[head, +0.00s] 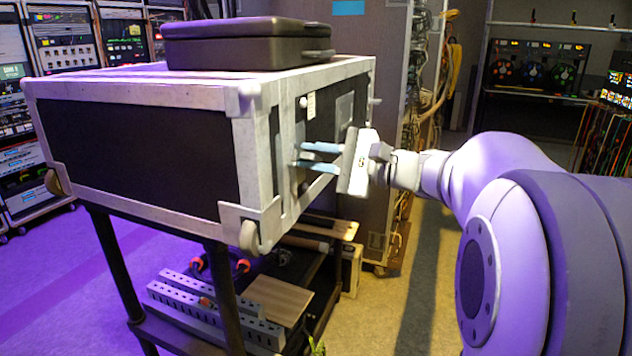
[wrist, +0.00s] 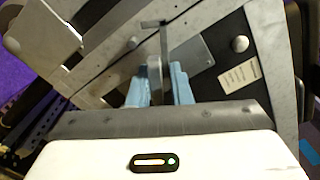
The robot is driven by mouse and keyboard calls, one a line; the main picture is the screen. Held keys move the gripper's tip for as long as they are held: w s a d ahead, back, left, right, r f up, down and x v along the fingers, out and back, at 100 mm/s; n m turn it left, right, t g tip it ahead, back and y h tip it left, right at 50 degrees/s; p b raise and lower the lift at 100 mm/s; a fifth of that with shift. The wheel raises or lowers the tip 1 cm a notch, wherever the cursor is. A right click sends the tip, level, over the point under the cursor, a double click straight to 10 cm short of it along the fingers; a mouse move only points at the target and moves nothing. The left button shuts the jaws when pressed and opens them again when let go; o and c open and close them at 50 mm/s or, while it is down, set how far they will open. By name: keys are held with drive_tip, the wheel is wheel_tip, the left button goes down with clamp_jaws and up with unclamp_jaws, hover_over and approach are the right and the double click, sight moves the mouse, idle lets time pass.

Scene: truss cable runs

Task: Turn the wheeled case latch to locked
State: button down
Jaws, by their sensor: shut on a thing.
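The wheeled case (head: 140,145) is black with pale metal edges and corner wheels, and stands on a dark stand. My gripper (head: 292,157) reaches its right-hand face from the right, with two light blue fingers. In the wrist view my gripper (wrist: 158,76) is shut on the latch (wrist: 154,68), a thin grey metal piece between the fingers. A narrow grey bar (wrist: 164,40) extends beyond the fingertips near the panel seam. The fingers hide part of the latch, and its exact turn angle is hard to tell. In the head view the latch is too small to make out.
A black box (head: 245,45) lies on top of the case. A pale label (wrist: 238,76) and round knobs are on the case face. A lower shelf under the case holds grey power strips (head: 205,312). Racks stand behind, and the floor at right is partly clear.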

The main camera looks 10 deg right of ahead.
drive_tip(key=n+b, duration=0.2)
drive_tip(key=b, duration=0.1)
drive_tip(key=f+n+b, duration=0.1)
drive_tip(key=n+b, duration=0.1)
drive_tip(key=shift+f+b, duration=0.3)
drive_tip(key=shift+b, duration=0.1)
drive_tip(key=shift+r+n+b, duration=0.2)
drive_tip(key=shift+n+b, duration=0.7)
drive_tip(key=shift+b, duration=0.2)
drive_tip(key=shift+r, duration=0.1)
drive_tip(key=c, duration=1.5)
unclamp_jaws()
drive_tip(key=shift+s+r, duration=0.1)
drive_tip(key=shift+c, duration=0.2)
drive_tip(key=shift+o, duration=0.2)
drive_tip(key=shift+r, duration=0.15)
drive_tip(key=v, duration=0.7)
drive_tip(key=shift+s+d+p, duration=0.2)
drive_tip(key=shift+d+p, duration=0.05)
drive_tip(key=shift+p, duration=0.05)
